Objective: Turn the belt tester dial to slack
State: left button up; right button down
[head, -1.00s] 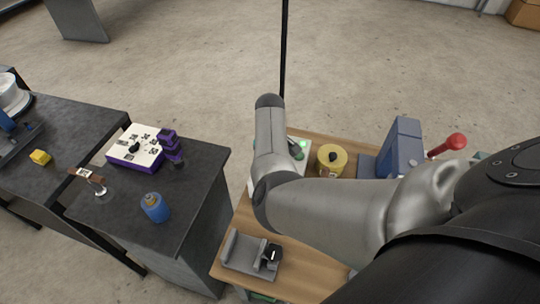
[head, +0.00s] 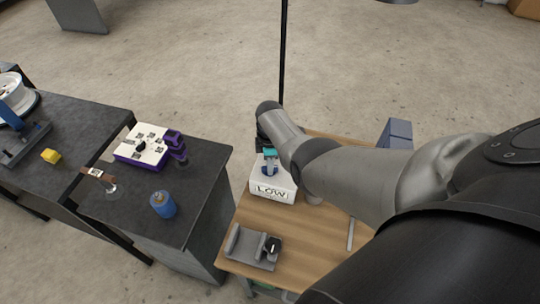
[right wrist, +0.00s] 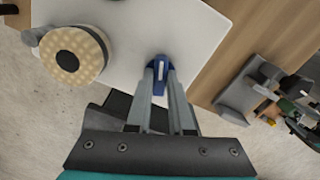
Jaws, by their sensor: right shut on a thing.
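A white box (head: 272,193) with the word LOW on its front stands on the wooden table. My right gripper (head: 268,168) points down at its top. In the right wrist view my right gripper (right wrist: 160,72) is shut on a blue dial knob (right wrist: 158,64) with a white pointer line, set on a white face (right wrist: 125,25). A round dotted beige part with a dark centre (right wrist: 75,52) sits beside it. My forearm hides part of the box, and I cannot read any dial markings. My left gripper is not in view.
The wooden table (head: 310,235) holds a grey bracket (head: 247,247) in front. A dark bench at left carries a white and purple box with a black knob (head: 140,147), a blue canister (head: 163,204) and a yellow block (head: 51,156). A blue-grey block (head: 397,133) shows behind my arm.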

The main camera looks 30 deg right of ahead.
jog(key=n, duration=0.2)
jog(key=shift+n, duration=0.4)
jog(key=n, duration=0.3)
jog(key=shift+n, duration=0.3)
jog(key=n, duration=0.3)
jog(key=shift+a+n, duration=0.1)
jog(key=shift+n, duration=1.9)
jog(key=c, duration=0.8)
grip_release()
